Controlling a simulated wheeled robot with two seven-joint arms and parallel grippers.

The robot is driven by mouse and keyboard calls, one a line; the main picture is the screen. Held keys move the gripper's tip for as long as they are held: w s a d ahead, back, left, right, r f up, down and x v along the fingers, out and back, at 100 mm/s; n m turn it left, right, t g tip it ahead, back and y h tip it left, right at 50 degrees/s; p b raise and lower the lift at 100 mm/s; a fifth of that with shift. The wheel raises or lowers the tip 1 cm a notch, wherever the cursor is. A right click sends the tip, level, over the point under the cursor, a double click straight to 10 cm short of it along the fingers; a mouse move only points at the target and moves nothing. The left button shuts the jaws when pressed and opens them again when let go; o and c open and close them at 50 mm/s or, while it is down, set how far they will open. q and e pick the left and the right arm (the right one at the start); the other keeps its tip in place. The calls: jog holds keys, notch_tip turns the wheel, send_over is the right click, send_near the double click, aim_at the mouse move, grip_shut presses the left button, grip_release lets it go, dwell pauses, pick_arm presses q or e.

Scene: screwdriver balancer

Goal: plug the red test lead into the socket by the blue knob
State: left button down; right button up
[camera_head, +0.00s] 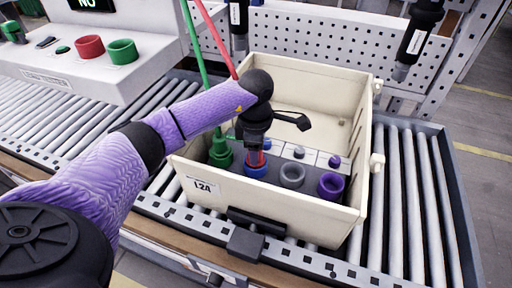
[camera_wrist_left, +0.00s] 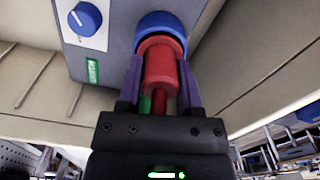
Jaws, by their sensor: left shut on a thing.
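My left gripper (camera_head: 254,142) reaches down into the cream bin and is shut on the red plug of the test lead. In the left wrist view the red plug (camera_wrist_left: 160,72) sits between my two purple fingers. Its front end meets the blue socket (camera_wrist_left: 160,24), which also shows in the head view (camera_head: 257,171). The plug is lined up with the socket; I cannot tell how deep it sits. The blue knob (camera_wrist_left: 85,18) is beside that socket. The red lead (camera_head: 216,40) runs up out of the head view. My right gripper is not in view.
A green plug (camera_head: 219,144) stands in the green socket, left of my gripper. A grey socket (camera_head: 292,175) and a purple socket (camera_head: 331,185) are to the right. The walls of the cream bin (camera_head: 268,207) surround the panel; the bin is on a roller conveyor (camera_head: 400,200).

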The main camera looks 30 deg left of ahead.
pick_arm(q)
jog(key=shift+c, duration=0.9)
grip_release()
notch_tip(320, 180, up, 9)
jog(key=shift+r+p, duration=0.1)
jog(key=shift+p, duration=1.05)
jog(key=shift+r, duration=0.35)
